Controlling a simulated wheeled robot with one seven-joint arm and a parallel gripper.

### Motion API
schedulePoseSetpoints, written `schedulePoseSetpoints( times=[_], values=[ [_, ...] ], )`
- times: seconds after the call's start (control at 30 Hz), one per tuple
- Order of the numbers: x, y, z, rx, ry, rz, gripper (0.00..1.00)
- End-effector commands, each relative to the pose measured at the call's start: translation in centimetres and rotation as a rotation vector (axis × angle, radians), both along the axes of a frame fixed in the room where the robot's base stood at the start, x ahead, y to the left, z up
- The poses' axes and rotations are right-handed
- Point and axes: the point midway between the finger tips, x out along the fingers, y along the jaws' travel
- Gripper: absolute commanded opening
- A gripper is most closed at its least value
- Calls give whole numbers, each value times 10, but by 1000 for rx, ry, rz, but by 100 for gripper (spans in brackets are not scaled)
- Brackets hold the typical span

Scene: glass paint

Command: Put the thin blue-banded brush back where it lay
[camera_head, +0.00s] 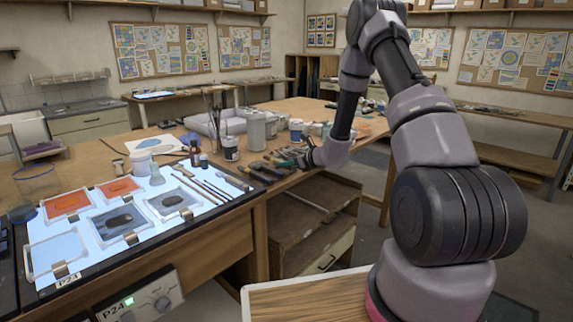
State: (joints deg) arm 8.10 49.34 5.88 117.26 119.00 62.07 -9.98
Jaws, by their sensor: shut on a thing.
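My gripper (303,160) is low over the front edge of the wooden table, beside a row of dark-handled tools (265,170). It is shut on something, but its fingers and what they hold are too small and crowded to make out. Several slim brushes (205,187) lie side by side on the right part of the lit white panel (160,225), left of my gripper. I cannot make out a blue band on any of them.
Framed glass pieces, two with orange paint (68,203), lie on the panel's left part. Jars and a white tub (256,128) stand behind the tools. A cup of upright brushes (213,118) stands further back. An open wooden shelf unit (315,225) is below the table edge.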

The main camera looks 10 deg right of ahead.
Motion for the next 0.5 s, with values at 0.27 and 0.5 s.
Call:
schedulePoseSetpoints(
  times=[0.27, 0.5],
  values=[
    [0, 0, -3, 0, 0, 0, 0],
    [0, 0, -5, 0, 0, 0, 0]
  ],
)
